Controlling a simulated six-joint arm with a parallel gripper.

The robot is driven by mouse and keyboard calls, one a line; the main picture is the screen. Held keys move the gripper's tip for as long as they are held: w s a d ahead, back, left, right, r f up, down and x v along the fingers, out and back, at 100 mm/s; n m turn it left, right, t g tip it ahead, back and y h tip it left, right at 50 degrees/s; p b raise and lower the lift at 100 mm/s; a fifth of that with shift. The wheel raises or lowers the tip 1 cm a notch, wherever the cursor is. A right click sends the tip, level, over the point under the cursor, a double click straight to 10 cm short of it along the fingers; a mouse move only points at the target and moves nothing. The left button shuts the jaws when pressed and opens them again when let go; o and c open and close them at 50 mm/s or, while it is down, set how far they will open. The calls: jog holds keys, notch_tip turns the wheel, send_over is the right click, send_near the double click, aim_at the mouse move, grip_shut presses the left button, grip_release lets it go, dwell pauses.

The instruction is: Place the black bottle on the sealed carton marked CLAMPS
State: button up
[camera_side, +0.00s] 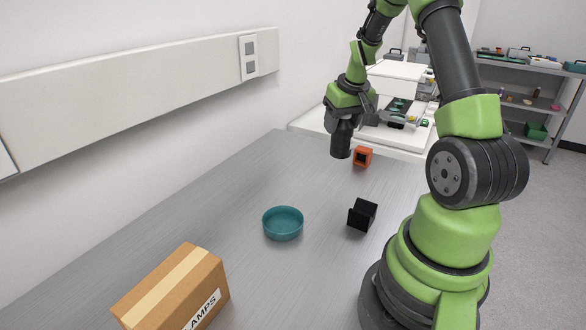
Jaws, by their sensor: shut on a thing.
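The black bottle (341,140) hangs below my gripper (345,118) in the side view, upright and above the far part of the table. My gripper is shut on its upper part, and the fingertips are hard to make out against the dark bottle. The sealed brown carton (165,288) sits at the near left of the table, closed with pale tape along its top. Its label (203,309) is cut by the picture's lower edge and shows "LAMPS". My gripper is far from the carton, toward the back of the table.
An orange block (362,156) is just right of the bottle. A white instrument (396,82) stands behind. The grey table (245,190) is clear left of the bowl.

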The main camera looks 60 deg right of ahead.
jog(key=shift+r, duration=0.35)
jog(key=w+a+r+n+y, duration=0.1)
jog(key=w+a+r+n, duration=0.2)
jog(key=a, duration=0.4)
jog(key=w+a+n+y, duration=0.1)
jog(key=w+a+n, duration=0.1)
jog(key=w+a, duration=0.45)
jog(key=w+a+r+n, duration=0.2)
jog(key=a+n, duration=0.1)
jog(key=a, duration=0.6)
jog(key=s+a+r+n+y, duration=0.1)
jog(key=s+a+r+n, duration=0.15)
jog(key=a, duration=0.55)
jog(key=s+a+r+n+y, duration=0.1)
jog(key=a+n, duration=0.2)
jog(key=a, duration=0.5)
jog(key=s+a+r+n, duration=0.2)
jog(key=a, duration=0.5)
jog(key=shift+n, duration=0.25)
jog(key=shift+a+f, duration=0.2)
jog(key=shift+f, duration=1.55)
jog(key=shift+a+f, duration=0.2)
jog(key=shift+f, duration=1.5)
jog(key=shift+a+f, duration=0.2)
jog(key=shift+f, duration=1.55)
